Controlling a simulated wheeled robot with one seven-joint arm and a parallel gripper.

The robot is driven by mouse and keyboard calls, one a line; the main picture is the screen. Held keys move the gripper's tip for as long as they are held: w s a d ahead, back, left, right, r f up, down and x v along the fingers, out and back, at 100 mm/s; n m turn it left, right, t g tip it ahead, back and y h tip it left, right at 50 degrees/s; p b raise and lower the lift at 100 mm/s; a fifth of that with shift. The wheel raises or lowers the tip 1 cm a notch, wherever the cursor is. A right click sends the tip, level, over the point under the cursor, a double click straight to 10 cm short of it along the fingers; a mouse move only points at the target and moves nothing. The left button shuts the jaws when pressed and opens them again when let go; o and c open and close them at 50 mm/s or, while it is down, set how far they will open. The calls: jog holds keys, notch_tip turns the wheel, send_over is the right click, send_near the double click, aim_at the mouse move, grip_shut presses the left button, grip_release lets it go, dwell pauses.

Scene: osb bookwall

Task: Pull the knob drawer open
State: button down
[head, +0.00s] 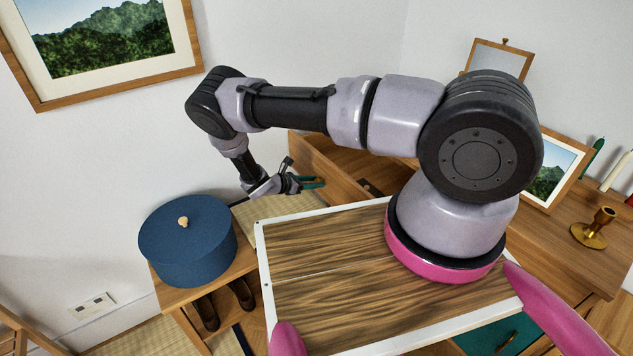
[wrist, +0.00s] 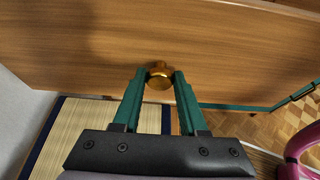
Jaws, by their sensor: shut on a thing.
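The wooden drawer front (wrist: 90,50) fills the upper part of the wrist view. Its round brass knob (wrist: 159,76) sits between the green fingertips of my gripper (wrist: 160,82). My gripper is shut on the knob, one finger on each side. In the head view my gripper (head: 314,183) reaches down to the wooden cabinet (head: 335,172) behind my base. The knob is too small to make out there. My arm hides part of the cabinet, and I cannot tell how far out the drawer stands.
A round blue box (head: 187,245) stands on a low wooden shoe stand (head: 240,268) left of my gripper. A brass candlestick (head: 592,230) and a framed picture (head: 553,170) stand on the wooden top at right. Tatami matting (wrist: 85,140) lies below the drawer.

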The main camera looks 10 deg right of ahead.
jog(key=shift+c, duration=2.4)
grip_release()
jog(key=v, duration=1)
jog(key=shift+a+r, duration=0.15)
jog(key=shift+a, duration=0.2)
jog(key=shift+s, duration=0.1)
